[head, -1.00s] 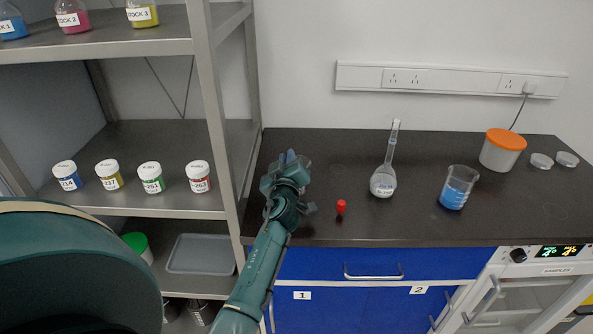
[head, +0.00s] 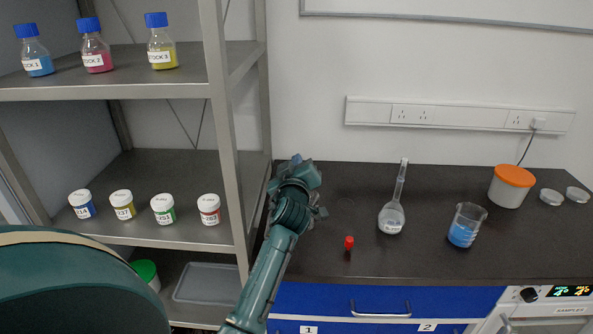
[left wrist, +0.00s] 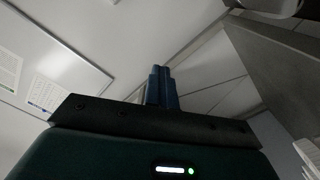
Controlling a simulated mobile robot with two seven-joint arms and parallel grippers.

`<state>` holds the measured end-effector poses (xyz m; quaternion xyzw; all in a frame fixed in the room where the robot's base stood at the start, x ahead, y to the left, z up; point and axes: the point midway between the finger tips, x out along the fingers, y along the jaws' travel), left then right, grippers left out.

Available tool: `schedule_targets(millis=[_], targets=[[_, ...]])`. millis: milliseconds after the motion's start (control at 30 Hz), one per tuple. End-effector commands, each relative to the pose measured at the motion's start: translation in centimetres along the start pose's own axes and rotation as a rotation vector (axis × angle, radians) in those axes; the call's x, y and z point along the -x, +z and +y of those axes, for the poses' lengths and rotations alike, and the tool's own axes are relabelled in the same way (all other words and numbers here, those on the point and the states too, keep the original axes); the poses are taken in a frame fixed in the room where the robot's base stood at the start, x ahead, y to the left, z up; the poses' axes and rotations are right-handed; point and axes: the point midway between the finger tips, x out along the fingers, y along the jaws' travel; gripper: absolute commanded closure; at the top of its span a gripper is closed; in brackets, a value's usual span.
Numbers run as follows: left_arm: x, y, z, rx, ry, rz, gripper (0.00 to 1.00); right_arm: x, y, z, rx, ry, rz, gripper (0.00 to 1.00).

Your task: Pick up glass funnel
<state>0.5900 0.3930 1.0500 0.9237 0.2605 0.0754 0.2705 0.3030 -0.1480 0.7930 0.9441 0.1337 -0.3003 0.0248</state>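I cannot make out a glass funnel in the head or left wrist view; part of the counter is hidden behind my left arm. My left gripper (head: 298,163) is at the left end of the dark counter (head: 420,262) in the head view, beside the shelf post. In the left wrist view its two blue fingers (left wrist: 162,86) are together with nothing visible between them, against the wall and ceiling. My right gripper is not in view.
On the counter stand a red-capped vial (head: 348,246), a long-necked flask (head: 392,217), a beaker of blue liquid (head: 464,234) and an orange-lidded tub (head: 509,190). The metal shelf (head: 228,150) at left holds bottles and jars. The counter front is clear.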

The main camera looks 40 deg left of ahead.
Motion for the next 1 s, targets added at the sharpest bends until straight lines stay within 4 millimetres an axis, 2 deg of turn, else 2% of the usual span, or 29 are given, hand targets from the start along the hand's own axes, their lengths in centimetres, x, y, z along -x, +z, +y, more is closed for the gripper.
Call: schedule_targets(millis=[167, 1000], targets=[[-0.01, -0.03, 0.02, 0.001, 0.001, 0.001, 1.00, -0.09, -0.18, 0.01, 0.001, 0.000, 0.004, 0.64], [-0.02, -0.03, 0.02, 0.002, 0.001, 0.002, 0.31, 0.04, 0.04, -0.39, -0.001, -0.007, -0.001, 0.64]])
